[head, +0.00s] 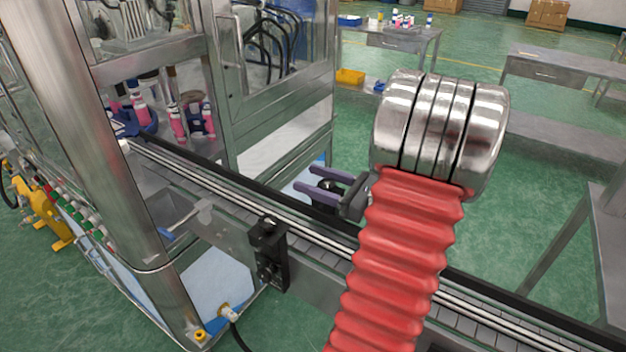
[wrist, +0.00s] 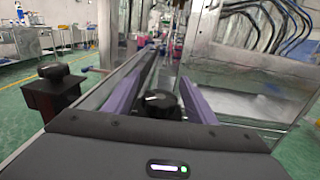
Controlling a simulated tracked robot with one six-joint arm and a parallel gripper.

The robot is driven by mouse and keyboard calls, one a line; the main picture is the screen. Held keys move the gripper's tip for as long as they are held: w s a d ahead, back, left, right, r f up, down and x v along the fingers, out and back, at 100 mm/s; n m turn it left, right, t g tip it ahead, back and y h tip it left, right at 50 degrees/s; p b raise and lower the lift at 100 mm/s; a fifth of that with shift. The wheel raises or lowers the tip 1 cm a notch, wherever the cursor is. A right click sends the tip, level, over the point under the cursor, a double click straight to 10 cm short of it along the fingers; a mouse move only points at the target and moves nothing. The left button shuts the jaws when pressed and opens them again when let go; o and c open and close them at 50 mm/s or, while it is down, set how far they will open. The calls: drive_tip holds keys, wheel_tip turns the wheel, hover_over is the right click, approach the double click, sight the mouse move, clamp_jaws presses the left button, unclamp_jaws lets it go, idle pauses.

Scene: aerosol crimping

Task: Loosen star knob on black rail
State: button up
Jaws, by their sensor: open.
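The star knob (head: 329,187) is black and sits by the black rail along the conveyor in the head view. In the wrist view the knob (wrist: 160,102) shows near the centre, between my two purple fingers. My gripper (head: 304,179) is open, with one finger on each side of the knob. The knob's lower part is hidden behind my gripper body. The black rail (head: 485,290) runs along the far conveyor edge.
A black bracket with a knob (head: 268,256) stands on the near conveyor side; it is at the left of the wrist view (wrist: 52,92). A glazed machine cabinet (head: 275,110) stands beyond the rail. Pink cans (head: 178,122) are inside the machine at left.

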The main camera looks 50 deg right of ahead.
drive_tip(key=shift+w, duration=0.2)
drive_tip(key=shift+c, duration=0.6)
drive_tip(key=c, duration=0.9)
